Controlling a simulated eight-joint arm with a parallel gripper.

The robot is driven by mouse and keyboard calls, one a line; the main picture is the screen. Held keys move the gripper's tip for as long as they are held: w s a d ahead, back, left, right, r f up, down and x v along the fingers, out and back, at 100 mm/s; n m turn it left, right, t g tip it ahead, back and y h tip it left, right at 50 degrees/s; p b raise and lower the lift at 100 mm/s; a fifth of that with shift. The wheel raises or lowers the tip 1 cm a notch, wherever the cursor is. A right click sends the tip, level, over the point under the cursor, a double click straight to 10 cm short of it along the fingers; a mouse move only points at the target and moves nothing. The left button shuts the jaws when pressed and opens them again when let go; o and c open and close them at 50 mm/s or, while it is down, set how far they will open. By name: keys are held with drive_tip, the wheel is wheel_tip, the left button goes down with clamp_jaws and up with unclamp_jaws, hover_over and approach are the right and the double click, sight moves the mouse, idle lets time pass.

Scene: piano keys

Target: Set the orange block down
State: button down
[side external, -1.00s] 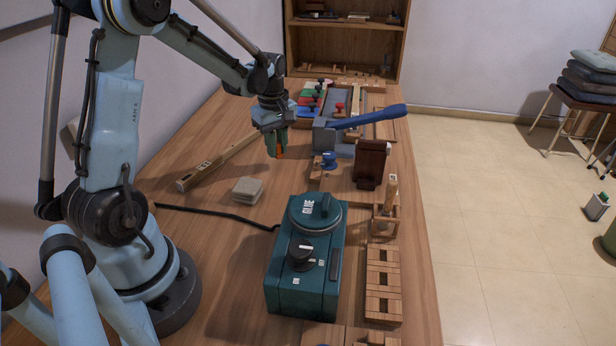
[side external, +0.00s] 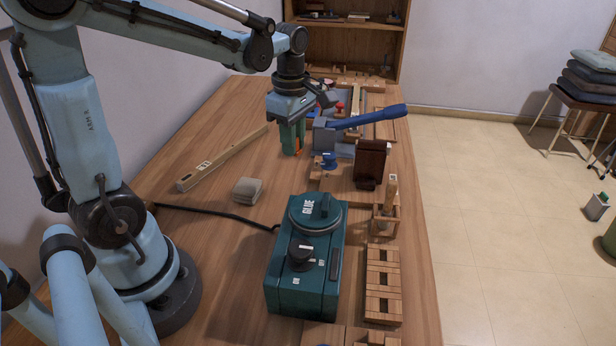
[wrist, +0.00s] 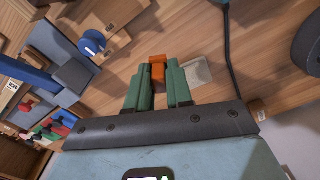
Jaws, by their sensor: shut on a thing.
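The orange block (wrist: 157,72) is held between the green fingertips of my gripper (wrist: 162,82) in the wrist view. In the side view my gripper (side external: 291,146) points down over the wooden table, left of the grey tool with the blue lever. Only a small orange edge of the block (side external: 298,146) shows there, mostly hidden by the fingers. The block is low, close to the table top; I cannot tell whether it touches it.
The grey tool with a long blue lever (side external: 368,118) stands right of my gripper. A blue knob (side external: 328,161) on wood is close by.

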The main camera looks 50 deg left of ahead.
drive_tip(key=s+n, duration=0.2)
drive_tip(key=n, duration=0.3)
hover_over(260, 172)
wheel_tip(260, 172, down, 7)
drive_tip(key=shift+r, duration=0.1)
drive_tip(key=shift+a+f, duration=0.1)
drive_tip(key=shift+f, duration=2)
drive_tip(key=shift+f, duration=0.1)
drive_tip(key=c, duration=1)
unclamp_jaws()
